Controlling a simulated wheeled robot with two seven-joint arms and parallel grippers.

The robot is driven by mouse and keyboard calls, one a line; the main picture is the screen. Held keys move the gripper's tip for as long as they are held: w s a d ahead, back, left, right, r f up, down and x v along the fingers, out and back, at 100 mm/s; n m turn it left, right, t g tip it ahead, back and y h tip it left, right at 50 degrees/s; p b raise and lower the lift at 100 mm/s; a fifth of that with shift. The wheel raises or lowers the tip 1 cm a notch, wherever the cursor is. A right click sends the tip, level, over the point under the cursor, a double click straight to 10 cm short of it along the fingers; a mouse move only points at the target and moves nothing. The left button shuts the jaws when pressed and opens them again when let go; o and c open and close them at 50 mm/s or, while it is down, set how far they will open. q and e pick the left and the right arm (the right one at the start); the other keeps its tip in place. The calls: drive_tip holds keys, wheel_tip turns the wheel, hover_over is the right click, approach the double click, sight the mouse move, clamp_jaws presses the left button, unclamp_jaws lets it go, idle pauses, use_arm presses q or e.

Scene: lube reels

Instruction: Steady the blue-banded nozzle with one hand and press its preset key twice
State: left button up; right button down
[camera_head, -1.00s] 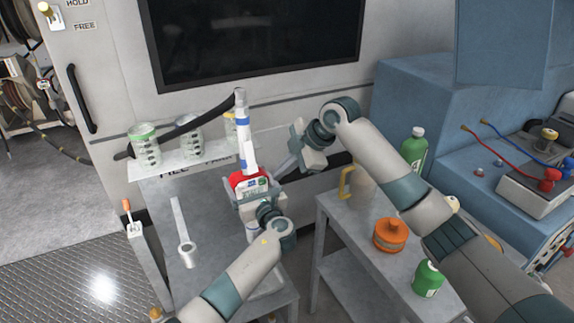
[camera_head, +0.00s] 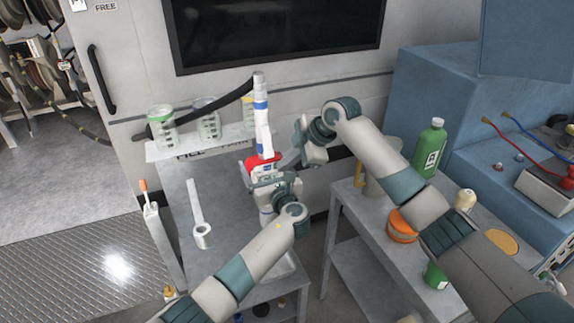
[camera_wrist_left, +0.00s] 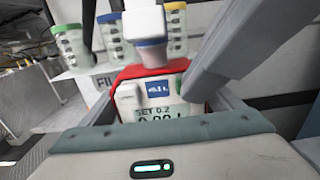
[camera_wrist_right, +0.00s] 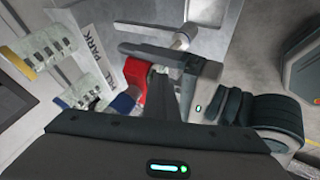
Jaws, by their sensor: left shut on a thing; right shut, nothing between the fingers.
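The blue-banded nozzle (camera_head: 262,130) stands nearly upright at the end of the grey bench, with a white spout and a red body. My left gripper (camera_head: 264,172) is shut on its body from the front. In the left wrist view the nozzle's display (camera_wrist_left: 157,112) reads "SET 0.2", with a lower line partly hidden. A blue label (camera_wrist_left: 157,89) sits above it. My right gripper (camera_head: 300,152) is shut and empty, just right of the nozzle. Its fingers (camera_wrist_left: 222,60) cover the upper right of the nozzle face; I cannot tell whether they touch. The preset key is not clearly visible.
A white tool (camera_head: 199,215) lies on the bench. The right cart holds a green bottle (camera_head: 431,150) and an orange container (camera_head: 401,228). Bare bench (camera_head: 225,225) shows left of my left arm.

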use_arm(q)
drive_tip(key=shift+s+d+f, duration=0.1)
drive_tip(key=shift+d+f, duration=0.05)
use_arm(e)
drive_tip(key=shift+w+a, duration=0.15)
drive_tip(key=shift+w, duration=0.4)
drive_tip(key=shift+r, duration=0.1)
use_arm(q)
drive_tip(key=shift+a, duration=0.2)
use_arm(e)
drive_tip(key=v, duration=1)
drive_tip(key=shift+s, duration=0.2)
